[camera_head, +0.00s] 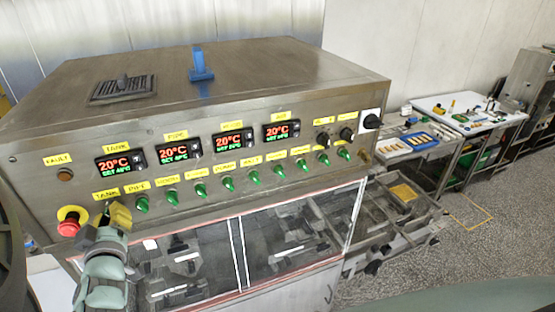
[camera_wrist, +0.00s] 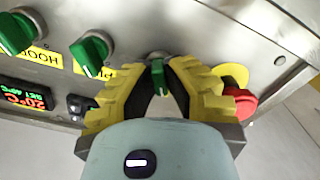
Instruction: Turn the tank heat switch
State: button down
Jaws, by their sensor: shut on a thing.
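The tank heat switch (camera_wrist: 157,77) is a green knob on the steel panel, seen between my fingertips in the wrist view. My gripper (camera_wrist: 157,68) has yellow ribbed fingers, one on each side of the knob, and is shut on it. In the head view my gripper (camera_head: 117,215) is at the lower left of the panel, just under the yellow TANK label (camera_head: 105,194). It hides the tank switch there. The knob's handle looks roughly upright in the wrist view.
A red emergency stop (camera_head: 70,224) on a yellow base sits close beside my gripper. Several green knobs run rightward, the nearest being the pipe switch (camera_head: 142,203). The tank display (camera_head: 120,163) above reads 20°C. A clear guard (camera_head: 190,262) lies below the panel.

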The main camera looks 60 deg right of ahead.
jog(key=shift+f+m+b, duration=0.15)
jog(key=shift+m+b, duration=0.15)
jog(key=shift+b, duration=0.05)
jog(key=m+b, duration=0.1)
jog(key=b, duration=0.1)
jog(key=shift+f+m+b, duration=0.2)
jog(key=shift+m+b, duration=0.1)
jog(key=m+b, duration=0.2)
jog(key=b, duration=0.1)
jog(key=shift+m, duration=0.4)
jog(key=m+b, duration=0.4)
jog(key=shift+r, duration=0.15)
jog(key=shift+r+m+b, duration=0.15)
jog(key=shift+m+b, duration=0.65)
jog(key=shift+m, duration=0.6)
jog(key=c, duration=1)
grip_release()
